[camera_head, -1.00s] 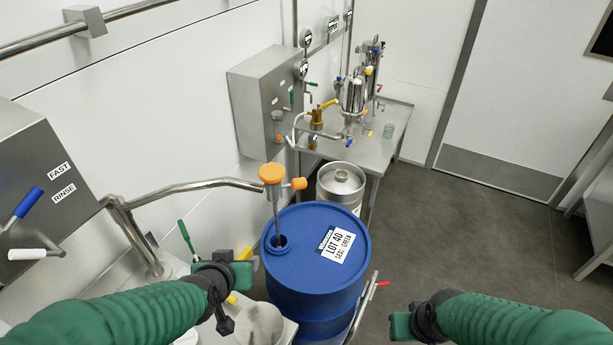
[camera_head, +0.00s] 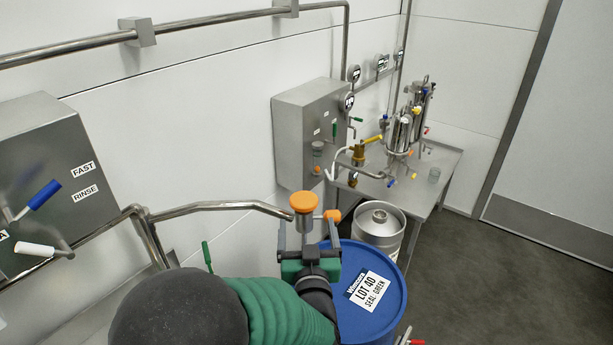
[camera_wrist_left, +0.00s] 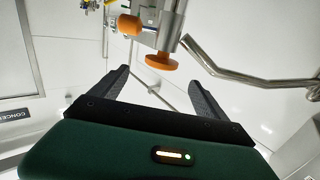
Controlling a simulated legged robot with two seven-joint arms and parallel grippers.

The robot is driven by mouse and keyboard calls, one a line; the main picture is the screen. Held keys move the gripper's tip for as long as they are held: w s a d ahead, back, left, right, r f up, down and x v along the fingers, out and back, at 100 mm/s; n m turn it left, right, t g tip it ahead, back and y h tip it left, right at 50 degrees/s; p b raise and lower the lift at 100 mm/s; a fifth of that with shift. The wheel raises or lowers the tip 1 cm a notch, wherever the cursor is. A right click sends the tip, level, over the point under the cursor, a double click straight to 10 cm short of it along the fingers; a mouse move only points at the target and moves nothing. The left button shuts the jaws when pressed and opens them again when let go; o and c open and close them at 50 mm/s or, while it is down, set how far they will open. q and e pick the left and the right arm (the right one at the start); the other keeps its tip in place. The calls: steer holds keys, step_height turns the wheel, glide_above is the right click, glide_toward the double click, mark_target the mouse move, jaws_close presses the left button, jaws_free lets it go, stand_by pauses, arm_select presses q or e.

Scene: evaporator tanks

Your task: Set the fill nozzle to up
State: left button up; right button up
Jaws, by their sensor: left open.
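The fill nozzle appears to be the upright metal stem with a round orange cap (camera_head: 304,202) and a smaller orange side knob (camera_head: 332,215), standing at the blue drum (camera_head: 385,320). In the head view my left gripper (camera_head: 308,232) is open, its two grey fingers to either side of the stem just below the cap. I see no contact. The stem's lower part is hidden behind my gripper. My right gripper is out of view.
A bent steel pipe (camera_head: 215,207) ends close left of the orange cap. A steel keg (camera_head: 380,222) stands behind the drum. A control box (camera_head: 305,140) hangs on the wall. A bench with valves (camera_head: 445,165) is at the back. A FAST/RINSE panel (camera_head: 45,150) is at left.

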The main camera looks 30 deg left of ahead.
mark_target(303, 191)
arm_select(q)
steer(key=x, duration=1.3)
steer(key=shift+w+a+f, duration=0.1)
steer(key=shift+w+a, duration=0.1)
steer(key=shift+a, duration=0.15)
steer(key=shift+d, duration=0.1)
steer(key=shift+c, duration=0.5)
jaws_close()
